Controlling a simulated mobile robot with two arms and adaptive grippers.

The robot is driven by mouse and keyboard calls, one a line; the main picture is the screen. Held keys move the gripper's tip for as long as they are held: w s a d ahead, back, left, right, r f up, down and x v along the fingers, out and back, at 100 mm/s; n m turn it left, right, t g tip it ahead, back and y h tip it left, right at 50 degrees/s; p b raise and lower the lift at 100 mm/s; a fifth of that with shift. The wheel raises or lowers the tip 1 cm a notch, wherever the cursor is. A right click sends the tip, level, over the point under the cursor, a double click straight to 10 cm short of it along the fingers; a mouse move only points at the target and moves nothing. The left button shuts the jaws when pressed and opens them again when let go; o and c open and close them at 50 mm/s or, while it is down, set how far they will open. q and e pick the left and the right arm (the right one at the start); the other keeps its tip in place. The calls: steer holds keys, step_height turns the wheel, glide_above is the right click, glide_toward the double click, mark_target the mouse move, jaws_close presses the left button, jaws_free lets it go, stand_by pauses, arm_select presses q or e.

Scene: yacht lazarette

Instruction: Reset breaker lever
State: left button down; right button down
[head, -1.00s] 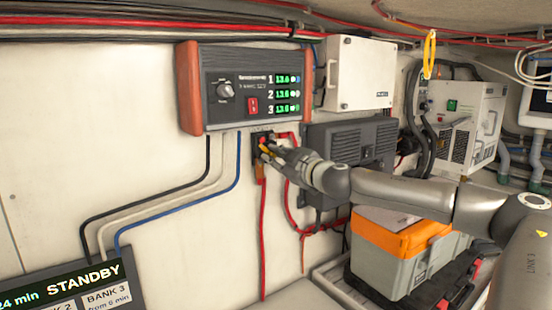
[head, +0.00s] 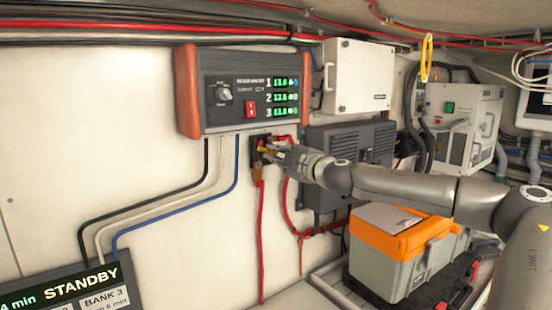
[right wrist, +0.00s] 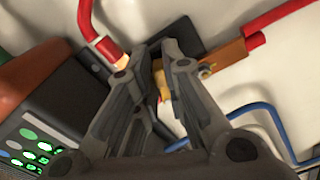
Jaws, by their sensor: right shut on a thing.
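The breaker (head: 257,158) is a small dark block on the white wall, just below the grey charger box. Red cables join it above and below, and copper-coloured terminals show. My right gripper (head: 268,150) is at the front of the breaker, reaching in from the right. A small yellow piece, seemingly the lever, shows between its fingers; it also shows in the right wrist view (right wrist: 160,84). The fingers are closed on it and hide most of it, so its exact angle cannot be told. My left gripper is not in view.
The charger (head: 236,88), with orange ends and green readouts, hangs close above my gripper. A dark ribbed box (head: 345,150) is right of the breaker. An orange-lidded toolbox (head: 395,262) stands below my arm. A STANDBY screen (head: 62,290) is at lower left.

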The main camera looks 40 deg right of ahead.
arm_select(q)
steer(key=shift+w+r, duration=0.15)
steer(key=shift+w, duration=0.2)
arm_select(e)
steer(key=shift+d+r+n, duration=0.1)
steer(key=shift+r+n, duration=0.3)
steer(key=shift+n, duration=0.65)
steer(key=shift+d+r+n, duration=0.1)
steer(key=shift+r+n, duration=0.3)
steer(key=shift+n, duration=0.65)
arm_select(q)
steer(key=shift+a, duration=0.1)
arm_select(e)
steer(key=shift+r, duration=0.1)
steer(key=c, duration=1.5)
jaws_free()
steer(key=s, duration=0.8)
steer(key=s+a, duration=0.1)
steer(key=s, duration=0.3)
steer(key=shift+a, duration=0.1)
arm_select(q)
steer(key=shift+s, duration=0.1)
arm_select(e)
steer(key=shift+f, duration=0.2)
